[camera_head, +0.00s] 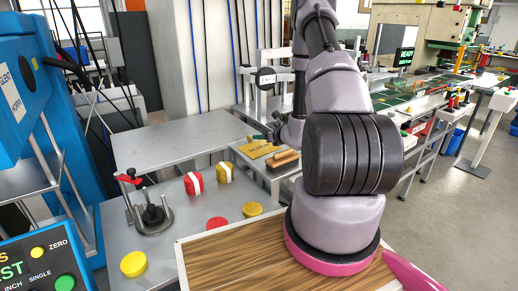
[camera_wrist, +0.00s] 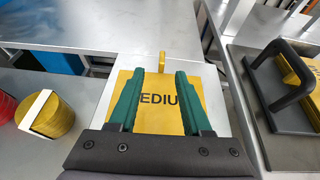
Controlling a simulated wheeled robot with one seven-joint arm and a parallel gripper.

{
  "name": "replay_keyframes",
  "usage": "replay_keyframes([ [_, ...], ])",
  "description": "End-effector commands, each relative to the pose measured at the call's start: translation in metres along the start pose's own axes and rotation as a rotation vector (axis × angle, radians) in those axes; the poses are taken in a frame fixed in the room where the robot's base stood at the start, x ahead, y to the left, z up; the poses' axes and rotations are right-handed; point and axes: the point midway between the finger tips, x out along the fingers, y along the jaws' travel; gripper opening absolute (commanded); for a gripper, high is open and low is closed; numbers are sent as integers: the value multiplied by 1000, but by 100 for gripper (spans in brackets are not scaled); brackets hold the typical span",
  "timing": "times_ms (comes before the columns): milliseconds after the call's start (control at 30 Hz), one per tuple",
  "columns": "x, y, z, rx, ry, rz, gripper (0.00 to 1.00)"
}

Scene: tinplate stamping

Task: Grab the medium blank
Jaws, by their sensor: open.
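A flat yellow plate (camera_wrist: 170,122) lies below my gripper in the wrist view. Black letters "EDIU" show between the fingers, and the rest of the word is hidden behind them. A small yellow upright tab (camera_wrist: 162,62) stands at its far edge. My gripper (camera_wrist: 160,75) has two green fingers, spread apart with nothing between them, above the plate. I cannot tell the height of the fingertips over it. In the head view the yellow plate (camera_head: 258,150) lies on a grey table beside the arm, which hides most of my gripper.
A strapped yellow disc stack (camera_wrist: 50,115) and a red stack (camera_wrist: 6,108) stand left in the wrist view. A black-handled block (camera_wrist: 290,90) is close on the right. The head view shows a clamp stand (camera_head: 152,212) and a bare grey tabletop (camera_head: 180,138).

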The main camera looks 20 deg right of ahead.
Motion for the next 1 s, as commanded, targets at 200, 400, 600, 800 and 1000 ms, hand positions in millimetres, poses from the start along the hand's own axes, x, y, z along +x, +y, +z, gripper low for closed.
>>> replay_keyframes([
  [200,34,0,-2,2,0,-2,49],
  [400,53,-1,-2,2,0,-2,49],
  [600,76,-3,-6,2,-1,-1,49],
  [800,102,-4,-7,1,0,0,49],
  [1000,106,-4,-7,2,0,-1,49],
])
